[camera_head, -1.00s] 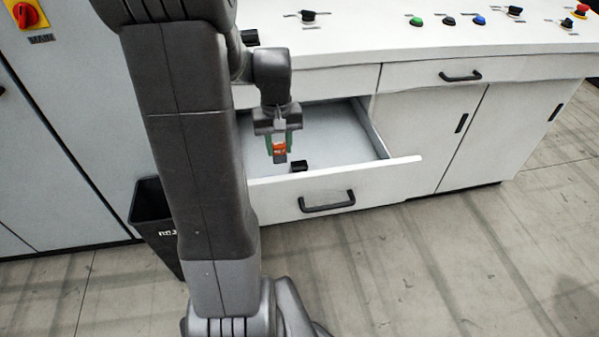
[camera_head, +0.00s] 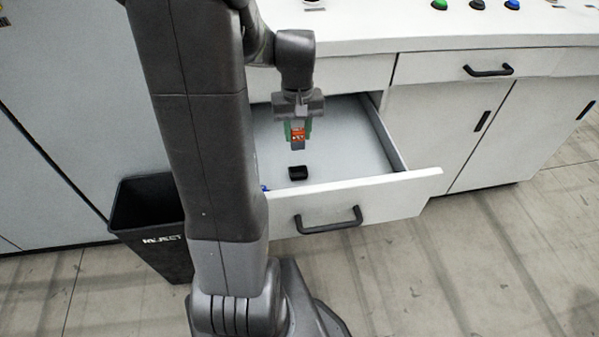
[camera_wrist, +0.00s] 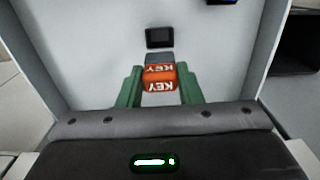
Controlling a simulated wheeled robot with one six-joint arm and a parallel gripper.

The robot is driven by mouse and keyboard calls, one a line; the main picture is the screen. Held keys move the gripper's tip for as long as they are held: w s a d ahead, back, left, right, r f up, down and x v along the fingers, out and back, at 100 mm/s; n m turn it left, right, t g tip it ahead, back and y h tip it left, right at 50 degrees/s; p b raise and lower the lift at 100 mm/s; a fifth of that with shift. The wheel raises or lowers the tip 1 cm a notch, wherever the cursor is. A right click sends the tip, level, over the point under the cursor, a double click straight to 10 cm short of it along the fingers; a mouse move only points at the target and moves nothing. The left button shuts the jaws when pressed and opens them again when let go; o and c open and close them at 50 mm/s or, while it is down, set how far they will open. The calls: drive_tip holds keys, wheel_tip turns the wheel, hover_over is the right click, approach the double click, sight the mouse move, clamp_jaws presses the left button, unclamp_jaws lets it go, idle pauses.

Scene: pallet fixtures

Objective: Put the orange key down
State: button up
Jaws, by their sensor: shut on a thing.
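The orange key (camera_head: 298,134) has white "KEY" lettering and a grey lower part. My gripper (camera_head: 297,132) is shut on it, with a green finger on each side. The key is held over the open drawer (camera_head: 345,150), apart from the drawer floor as far as I can tell. In the wrist view the key (camera_wrist: 160,78) sits between the green fingers (camera_wrist: 158,88), with its grey end pointing away from my gripper.
A small black block (camera_head: 298,173) lies on the drawer floor near the front; it also shows in the wrist view (camera_wrist: 159,37). A blue thing (camera_wrist: 222,2) is at the drawer's front edge. A black REJECT bin (camera_head: 150,205) stands left. The drawer's right side is clear.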

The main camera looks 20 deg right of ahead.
wheel_tip(320, 180, down, 11)
drive_tip(key=shift+w+f+b, duration=0.15)
drive_tip(key=shift+f+b, duration=0.05)
drive_tip(key=shift+b, duration=0.5)
drive_tip(key=shift+f, duration=0.1)
drive_tip(key=o, duration=1)
drive_tip(key=shift+c, duration=0.2)
wheel_tip(320, 180, up, 12)
drive_tip(key=shift+r+p, duration=0.1)
drive_tip(key=shift+p, duration=0.55)
drive_tip(key=shift+f+b, duration=0.45)
drive_tip(key=shift+f, duration=3.75)
